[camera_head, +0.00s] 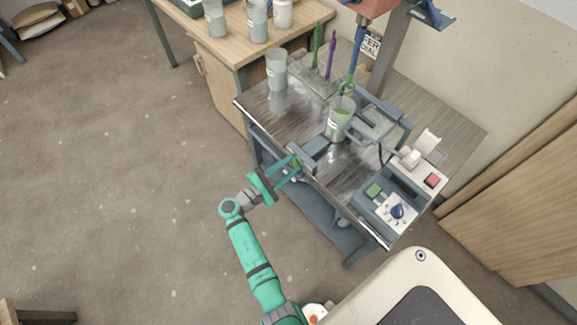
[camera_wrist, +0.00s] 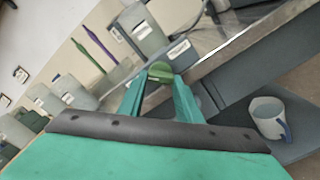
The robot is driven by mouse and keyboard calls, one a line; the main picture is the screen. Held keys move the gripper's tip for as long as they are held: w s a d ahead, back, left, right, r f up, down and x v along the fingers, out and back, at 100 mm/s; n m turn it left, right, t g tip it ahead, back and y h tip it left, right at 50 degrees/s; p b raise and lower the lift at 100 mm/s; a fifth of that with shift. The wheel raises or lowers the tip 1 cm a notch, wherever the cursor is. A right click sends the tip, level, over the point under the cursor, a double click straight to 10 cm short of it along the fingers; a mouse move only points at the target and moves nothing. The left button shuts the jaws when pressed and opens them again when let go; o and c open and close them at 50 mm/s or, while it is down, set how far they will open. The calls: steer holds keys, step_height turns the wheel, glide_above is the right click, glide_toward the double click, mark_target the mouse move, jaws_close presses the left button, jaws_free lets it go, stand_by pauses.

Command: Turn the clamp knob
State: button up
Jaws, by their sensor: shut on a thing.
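The clamp knob (camera_wrist: 160,71) is a small green knob at the front edge of the metal bench, below a grey clamp block. In the head view the clamp knob (camera_head: 296,161) is small and partly covered by my fingers. My gripper (camera_wrist: 160,84) has a teal finger on each side of the knob and is shut on it. In the head view my gripper (camera_head: 294,168) reaches the bench edge from the left front. The far side of the knob is hidden.
A clear bucket (camera_head: 338,122) with green contents stands on the metal bench (camera_head: 282,118). A control box (camera_head: 397,211) with a blue dial is at the bench's right end. A mug (camera_wrist: 268,117) sits on the lower shelf.

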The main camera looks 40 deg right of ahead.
steer(key=shift+w+a+f+n, duration=0.1)
steer(key=shift+a+n, duration=0.05)
steer(key=shift+n, duration=1.45)
steer(key=shift+s, duration=0.2)
steer(key=o, duration=1)
steer(key=shift+o, duration=0.2)
steer(key=shift+w, duration=0.1)
steer(key=s+a, duration=0.1)
steer(key=a, duration=0.9)
steer(key=shift+a, duration=0.3)
steer(key=shift+w, duration=0.1)
steer(key=shift+f, duration=0.1)
